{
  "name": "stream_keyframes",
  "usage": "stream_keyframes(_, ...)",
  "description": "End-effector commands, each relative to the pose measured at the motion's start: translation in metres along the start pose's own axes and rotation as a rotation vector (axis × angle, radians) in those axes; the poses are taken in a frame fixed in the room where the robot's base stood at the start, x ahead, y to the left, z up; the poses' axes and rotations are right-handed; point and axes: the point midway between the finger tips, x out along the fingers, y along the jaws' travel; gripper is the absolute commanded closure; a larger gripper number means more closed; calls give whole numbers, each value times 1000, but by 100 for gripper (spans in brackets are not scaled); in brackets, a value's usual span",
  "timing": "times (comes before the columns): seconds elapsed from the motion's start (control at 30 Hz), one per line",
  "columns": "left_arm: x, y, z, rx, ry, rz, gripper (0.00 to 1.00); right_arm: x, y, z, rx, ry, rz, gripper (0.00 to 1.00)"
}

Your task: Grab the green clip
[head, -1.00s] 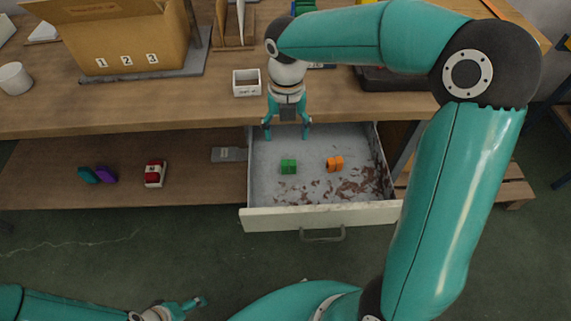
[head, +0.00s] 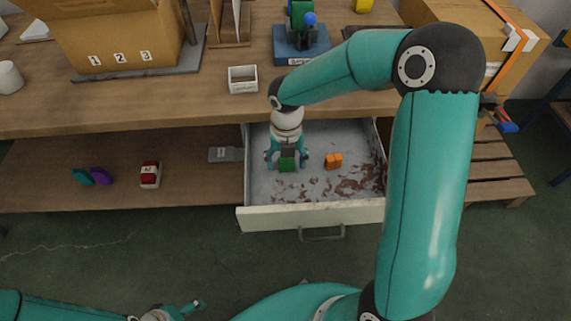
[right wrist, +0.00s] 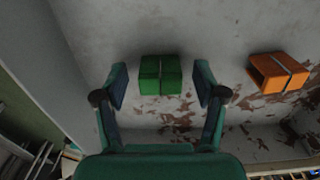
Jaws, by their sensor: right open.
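The green clip (head: 287,164) lies on the floor of the open drawer (head: 266,218). In the right wrist view the green clip (right wrist: 160,75) sits between my right gripper's fingers, with a gap on each side. My right gripper (head: 287,163) is open, down inside the drawer at the clip; its fingertips also show in the right wrist view (right wrist: 161,84). My left gripper (head: 190,307) is at the lower left of the head view, far from the drawer; its jaw state is too small to tell.
An orange clip (head: 333,161) lies in the drawer to the right of the green one; it also shows in the right wrist view (right wrist: 278,73). The drawer walls surround my right gripper. A small white box (head: 243,80) stands on the tabletop above. The lower shelf holds a red-and-white object (head: 150,174).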

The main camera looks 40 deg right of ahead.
Motion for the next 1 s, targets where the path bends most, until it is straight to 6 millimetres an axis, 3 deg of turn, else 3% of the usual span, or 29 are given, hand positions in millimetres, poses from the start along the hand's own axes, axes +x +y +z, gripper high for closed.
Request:
stream_keyframes(0.2, 0, 0, 0, 0, 0, 0, 22, 0, 0, 0, 1, -1, 1, 31)
stream_keyframes(0.47, 0, 0, 0, 0, 0, 0, 22, 0, 0, 0, 1, -1, 1, 74)
stream_keyframes(1.0, -2, 1, 0, 0, 0, 0, 22, -10, 0, 1, 3, -3, 1, 74)
